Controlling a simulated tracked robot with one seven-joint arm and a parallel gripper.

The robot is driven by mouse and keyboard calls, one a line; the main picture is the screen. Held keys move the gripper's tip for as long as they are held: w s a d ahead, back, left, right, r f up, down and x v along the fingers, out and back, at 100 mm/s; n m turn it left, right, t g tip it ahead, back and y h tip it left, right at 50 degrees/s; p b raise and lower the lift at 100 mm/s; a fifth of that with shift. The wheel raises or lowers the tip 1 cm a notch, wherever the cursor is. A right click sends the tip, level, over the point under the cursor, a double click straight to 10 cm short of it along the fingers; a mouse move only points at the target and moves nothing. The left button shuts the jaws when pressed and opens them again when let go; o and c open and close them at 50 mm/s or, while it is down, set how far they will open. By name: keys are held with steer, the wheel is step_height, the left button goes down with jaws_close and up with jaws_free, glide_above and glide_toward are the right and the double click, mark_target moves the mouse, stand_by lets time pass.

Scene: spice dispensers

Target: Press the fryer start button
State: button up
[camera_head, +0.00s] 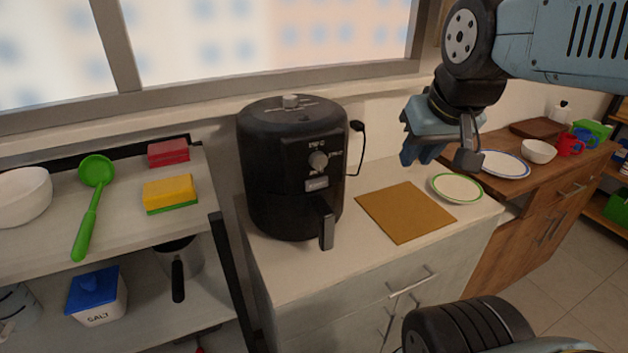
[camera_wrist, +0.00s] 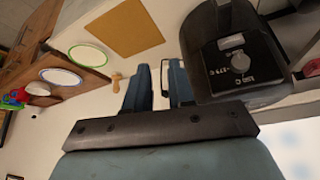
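The black air fryer (camera_head: 270,170) stands upright on the white counter. Its front has a round grey knob (camera_head: 318,160), a small silver rectangle (camera_head: 317,184) below it and a handle (camera_head: 326,228) pointing forward. I cannot tell for sure which part is the start button. My gripper (camera_head: 415,152) is in the air to the right of the fryer, apart from it. In the wrist view the fryer (camera_wrist: 203,65) appears upside down at the upper right, with its control panel in sight. The gripper's fingers (camera_wrist: 160,82) are a little apart, with nothing held between them.
A brown board (camera_head: 405,212) and a green-rimmed plate (camera_head: 457,188) lie right of the fryer. A black cord (camera_head: 358,150) hangs behind it. A shelf (camera_head: 130,235) at left holds a green ladle (camera_head: 90,205) and sponges (camera_head: 170,192). A window ledge runs behind.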

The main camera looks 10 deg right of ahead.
jaws_close()
stand_by(1.1)
